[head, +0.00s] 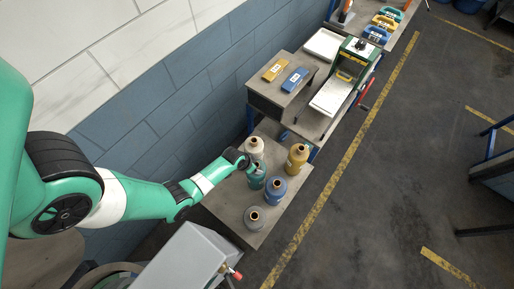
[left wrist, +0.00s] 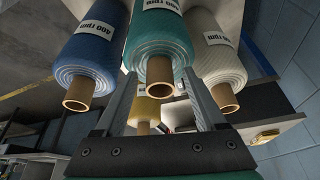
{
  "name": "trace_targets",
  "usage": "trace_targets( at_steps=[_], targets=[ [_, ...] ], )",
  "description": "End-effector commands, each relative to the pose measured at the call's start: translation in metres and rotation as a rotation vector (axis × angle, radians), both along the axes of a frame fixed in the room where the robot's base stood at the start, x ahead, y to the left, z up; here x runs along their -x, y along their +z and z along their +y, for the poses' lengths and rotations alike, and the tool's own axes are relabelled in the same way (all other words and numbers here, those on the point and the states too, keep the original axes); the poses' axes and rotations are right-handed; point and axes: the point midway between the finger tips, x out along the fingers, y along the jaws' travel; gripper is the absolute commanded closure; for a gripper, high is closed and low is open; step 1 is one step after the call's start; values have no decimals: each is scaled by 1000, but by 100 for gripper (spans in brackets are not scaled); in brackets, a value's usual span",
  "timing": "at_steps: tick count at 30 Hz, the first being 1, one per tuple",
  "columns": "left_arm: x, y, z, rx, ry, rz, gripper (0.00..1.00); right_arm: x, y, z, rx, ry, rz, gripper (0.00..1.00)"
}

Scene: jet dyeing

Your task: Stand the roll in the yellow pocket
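My left gripper (head: 247,164) is at the teal roll (head: 257,178), which stands on the near table. In the left wrist view the fingers (left wrist: 160,90) are spread on either side of the top of the teal roll (left wrist: 157,38), whose brown core points toward the camera. Whether the fingers touch it, I cannot tell. A yellow roll (head: 297,160), a blue roll (head: 275,192), a white roll (head: 255,147) and a grey roll (head: 254,219) stand around it. A yellow handled holder (head: 384,22) sits on the far table; its pocket is too small to make out. My right gripper is out of view.
Blue (head: 376,34) and green (head: 391,12) holders flank the yellow one. A green-framed machine (head: 354,62) with a white tray stands on the middle table. Yellow (head: 276,69) and blue (head: 294,79) blocks lie on a grey box. The floor to the right is mostly clear.

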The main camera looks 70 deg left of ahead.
Motion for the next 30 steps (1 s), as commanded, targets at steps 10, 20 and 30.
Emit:
trace_targets(
  at_steps=[10, 20, 30],
  targets=[
    [0, 0, 0, 0, 0, 0, 92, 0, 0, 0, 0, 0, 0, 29],
    [0, 0, 0, 0, 0, 0, 100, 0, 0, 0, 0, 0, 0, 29],
    [0, 0, 0, 0, 0, 0, 100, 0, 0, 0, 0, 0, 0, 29]
  ],
)
